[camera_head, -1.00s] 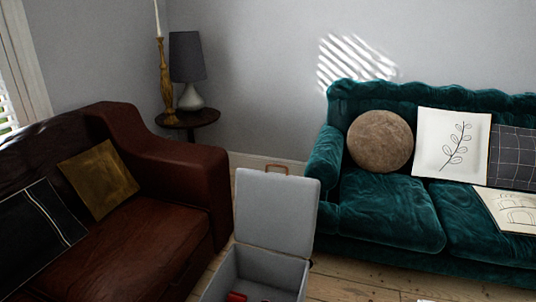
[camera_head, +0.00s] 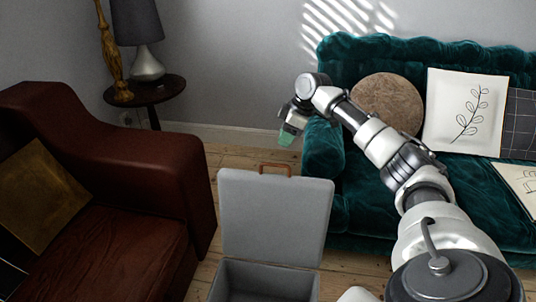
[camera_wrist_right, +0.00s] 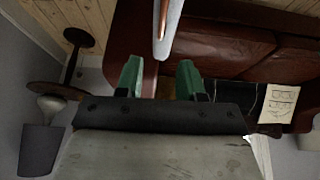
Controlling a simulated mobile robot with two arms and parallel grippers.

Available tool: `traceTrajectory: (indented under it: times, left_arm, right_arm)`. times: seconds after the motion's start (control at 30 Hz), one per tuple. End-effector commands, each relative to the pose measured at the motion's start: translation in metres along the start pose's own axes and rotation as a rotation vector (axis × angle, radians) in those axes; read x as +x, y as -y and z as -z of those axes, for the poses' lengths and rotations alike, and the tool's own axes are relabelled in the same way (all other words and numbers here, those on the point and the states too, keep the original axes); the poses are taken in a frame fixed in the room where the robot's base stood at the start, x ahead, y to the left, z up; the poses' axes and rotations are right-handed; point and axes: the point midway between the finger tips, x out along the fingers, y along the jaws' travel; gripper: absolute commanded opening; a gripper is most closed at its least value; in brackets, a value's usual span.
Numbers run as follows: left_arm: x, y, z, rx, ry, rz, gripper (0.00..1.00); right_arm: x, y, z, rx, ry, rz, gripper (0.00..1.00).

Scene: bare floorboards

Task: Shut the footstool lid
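The grey footstool (camera_head: 265,283) stands on the floor at the bottom centre of the head view, its near part cut off. Its lid (camera_head: 274,220) stands upright, open, with a brown handle (camera_head: 275,167) on its top edge. My right gripper (camera_head: 287,138) is above and behind the lid, apart from it. In the right wrist view my right gripper (camera_wrist_right: 159,78) has its two green fingertips apart with nothing between them. The lid (camera_wrist_right: 166,35) shows there nearly edge-on, beyond the fingertips. My left gripper is in neither current view.
A brown leather sofa (camera_head: 130,160) stands left of the footstool and a teal sofa (camera_head: 385,205) stands right and behind. A small round table (camera_head: 150,92) with a lamp (camera_head: 140,30) is at the back left. Bare floor (camera_head: 235,155) lies behind the lid.

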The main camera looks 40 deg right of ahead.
Motion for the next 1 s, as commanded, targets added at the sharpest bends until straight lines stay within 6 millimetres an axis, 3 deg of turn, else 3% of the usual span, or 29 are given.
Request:
traceTrajectory:
  times: [0.3,0.5,0.93,1.0]
  left_arm:
    - [-0.044,0.003,0.008,-0.001,-0.032,0.007,0.95]
    - [-0.067,0.003,0.009,-0.003,-0.043,0.007,0.95]
    - [-0.077,0.003,0.009,-0.003,-0.047,0.008,0.95]
    - [-0.077,0.003,0.009,-0.003,-0.047,0.008,0.95]
  right_arm:
    - [0.063,0.001,-0.001,0.001,0.003,0.003,0.38]
    - [0.091,0.001,-0.001,0.000,0.002,0.001,0.38]
    - [0.100,0.001,0.000,0.000,0.002,-0.001,0.38]
    - [0.100,0.001,0.000,0.000,0.002,-0.001,0.29]
